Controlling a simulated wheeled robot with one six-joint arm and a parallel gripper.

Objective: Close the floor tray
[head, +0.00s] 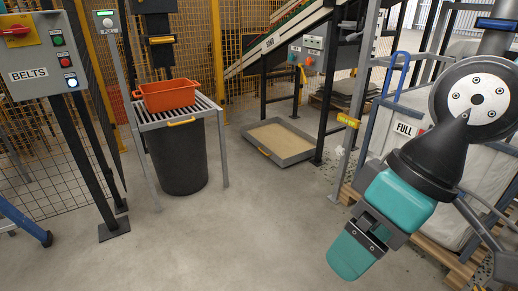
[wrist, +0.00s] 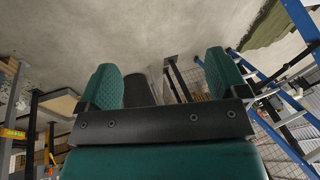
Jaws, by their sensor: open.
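The floor tray (head: 300,158) is a shallow grey tray with a sandy bottom. It lies on the floor in the middle of the head view, projecting from under the conveyor frame. The tray also shows at the left of the wrist view (wrist: 62,105), tilted by the camera's angle. My gripper (head: 350,257) has teal fingers and hangs above the floor at the right, well apart from the tray. In the wrist view its two fingers (wrist: 166,78) stand wide apart with nothing between them.
An orange crate (head: 168,95) sits on a roller stand (head: 180,118) above a black bin (head: 178,158). A BELTS panel (head: 42,60) stands at left. A white FULL bag (head: 398,140) on a pallet is close behind my arm. The floor between is clear.

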